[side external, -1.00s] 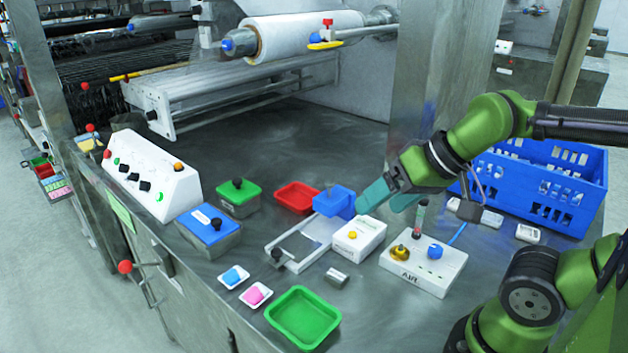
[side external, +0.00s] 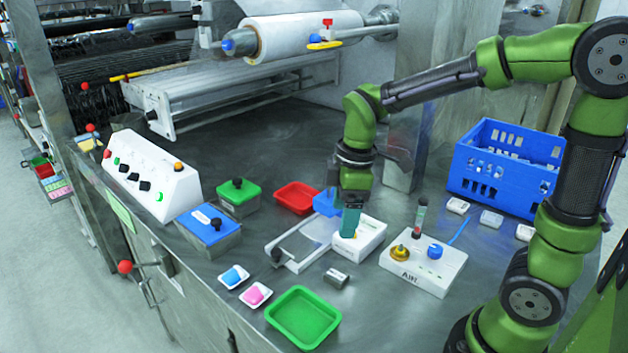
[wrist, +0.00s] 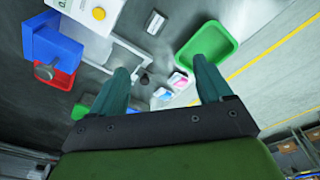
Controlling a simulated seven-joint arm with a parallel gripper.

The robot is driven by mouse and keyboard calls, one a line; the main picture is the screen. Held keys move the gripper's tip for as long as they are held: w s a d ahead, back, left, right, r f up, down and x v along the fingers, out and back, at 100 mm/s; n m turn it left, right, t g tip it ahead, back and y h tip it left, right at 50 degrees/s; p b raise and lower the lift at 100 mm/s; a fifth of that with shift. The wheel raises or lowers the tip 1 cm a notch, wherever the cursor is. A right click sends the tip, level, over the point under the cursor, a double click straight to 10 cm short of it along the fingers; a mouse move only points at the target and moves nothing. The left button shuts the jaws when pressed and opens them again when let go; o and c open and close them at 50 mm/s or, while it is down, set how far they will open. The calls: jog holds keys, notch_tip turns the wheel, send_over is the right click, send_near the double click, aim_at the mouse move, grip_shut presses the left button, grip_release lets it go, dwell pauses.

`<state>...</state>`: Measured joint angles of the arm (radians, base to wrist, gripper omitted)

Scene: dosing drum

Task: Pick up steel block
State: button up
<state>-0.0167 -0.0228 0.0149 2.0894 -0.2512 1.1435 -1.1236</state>
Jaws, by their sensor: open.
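The block is clear of both fingers.
A green tray (side external: 303,345) lies in front of the block. A white box (side external: 372,238) with a yellow button and a white frame (side external: 272,262) stand behind it. A white AIR unit (side external: 447,280) is at right, a blue crate (side external: 470,180) farther back.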

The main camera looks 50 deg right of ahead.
jog(key=w+n, duration=0.1)
jog(key=n, duration=0.2)
jog(key=n+g, duration=0.1)
jog(key=n, duration=0.5)
send_over(336, 274)
jog(key=shift+h, duration=0.3)
notch_tip(336, 274, down, 12)
jog(key=shift+w+d+r, duration=0.1)
jog(key=shift+s+f, duration=0.2)
jog(key=shift+f, duration=2.5)
jog(key=shift+c, duration=0.4)
jog(key=c, duration=1.2)
